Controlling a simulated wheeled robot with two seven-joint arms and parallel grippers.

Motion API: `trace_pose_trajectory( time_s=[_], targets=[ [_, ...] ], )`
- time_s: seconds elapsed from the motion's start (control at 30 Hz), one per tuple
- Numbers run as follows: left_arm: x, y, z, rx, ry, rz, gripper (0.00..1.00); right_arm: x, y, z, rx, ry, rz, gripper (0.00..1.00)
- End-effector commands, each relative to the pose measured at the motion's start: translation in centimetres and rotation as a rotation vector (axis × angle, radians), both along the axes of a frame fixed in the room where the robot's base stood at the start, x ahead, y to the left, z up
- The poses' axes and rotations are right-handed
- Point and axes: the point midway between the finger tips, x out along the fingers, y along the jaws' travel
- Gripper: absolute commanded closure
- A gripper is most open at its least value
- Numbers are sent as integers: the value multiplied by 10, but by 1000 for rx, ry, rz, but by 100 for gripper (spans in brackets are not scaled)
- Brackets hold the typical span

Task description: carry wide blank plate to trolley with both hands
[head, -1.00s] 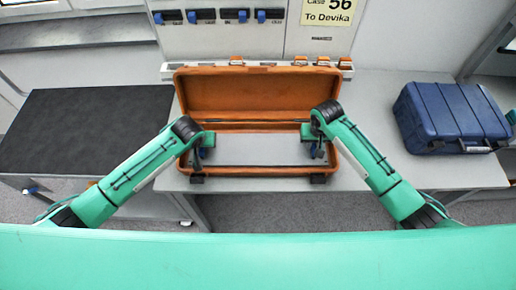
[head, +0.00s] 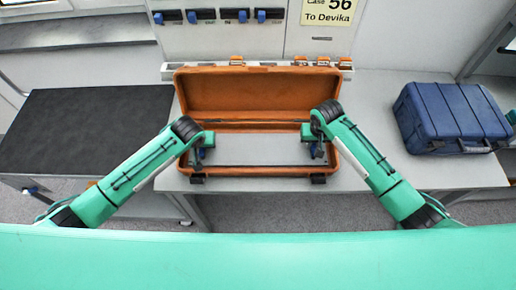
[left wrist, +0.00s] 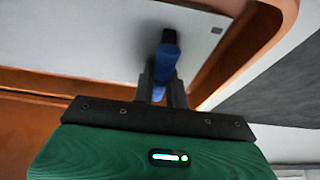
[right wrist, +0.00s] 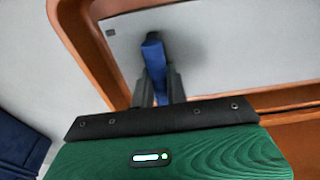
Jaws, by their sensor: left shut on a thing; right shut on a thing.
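The wide blank plate (head: 258,150) is a flat grey panel lying level within the open orange case (head: 252,92) on the bench. It has a blue handle near each end. My left gripper (head: 200,153) is shut on the left blue handle (left wrist: 166,60). My right gripper (head: 316,151) is shut on the right blue handle (right wrist: 153,58). In the wrist views the plate also shows (left wrist: 105,35) (right wrist: 215,45) beside the orange case wall. Whether it touches the case floor is hidden. The trolley looks to be the black-topped table (head: 80,130) at the left, its top bare.
A blue hard case (head: 450,115) stands on the grey bench (head: 375,130) at the right. The orange case's lid stands open behind the plate, and its front rim with two black latches is nearest me. A socket rail and a sign (head: 327,12) are on the wall behind.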

Motion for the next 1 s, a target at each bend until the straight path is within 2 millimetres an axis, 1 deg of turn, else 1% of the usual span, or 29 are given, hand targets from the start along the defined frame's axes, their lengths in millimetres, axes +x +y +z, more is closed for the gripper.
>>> trace_pose_trajectory(
  time_s=[0.27, 0.73, 0.87, 1.0],
  targets=[
    [1, 0, 9, -1, -1, 0, 100, 1, 0, 9, 1, -3, -1, 100],
    [0, 0, 45, -1, -1, 0, 100, 1, 0, 45, 1, -2, -1, 100],
    [0, 0, 50, 0, -1, 0, 100, 1, 0, 51, 1, -2, -1, 100],
    [0, 0, 51, 0, -1, 0, 100, 1, 0, 52, 1, -2, -1, 100]
  ],
)
